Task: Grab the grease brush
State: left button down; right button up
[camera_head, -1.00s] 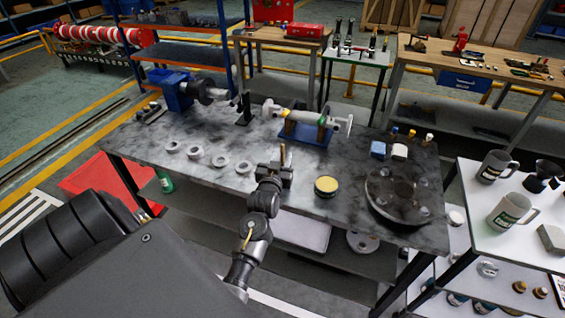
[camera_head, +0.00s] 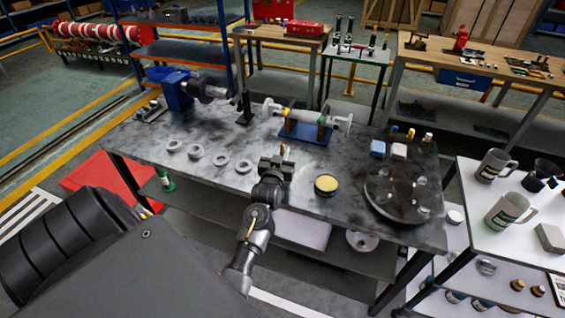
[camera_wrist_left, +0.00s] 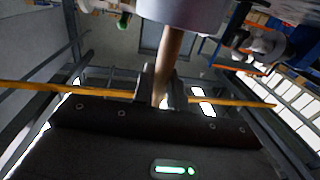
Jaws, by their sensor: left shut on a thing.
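My left gripper (camera_head: 281,162) is shut on the grease brush, above the front middle of the grey workbench (camera_head: 225,135). In the head view only a small light tip of the brush (camera_head: 285,149) shows above the jaws. In the left wrist view the brush's wooden handle (camera_wrist_left: 171,58) stands between the fingers of the left gripper (camera_wrist_left: 162,88). Its upper end meets a pale grey round part, cut off by the frame's top edge; I cannot tell what this part is. The bristles are not clearly visible. My right gripper is not in view.
A round tin with a yellow top (camera_head: 326,184) stands right of the gripper. A dark round plate (camera_head: 402,196) lies farther right. Several grey rings lie to the left, including one nearby (camera_head: 243,166). A pipe part on a blue stand (camera_head: 306,131) is behind.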

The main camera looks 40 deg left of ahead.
pick_arm(q)
notch_tip(320, 180, up, 10)
jog(key=shift+b, duration=0.95)
dwell(0.5)
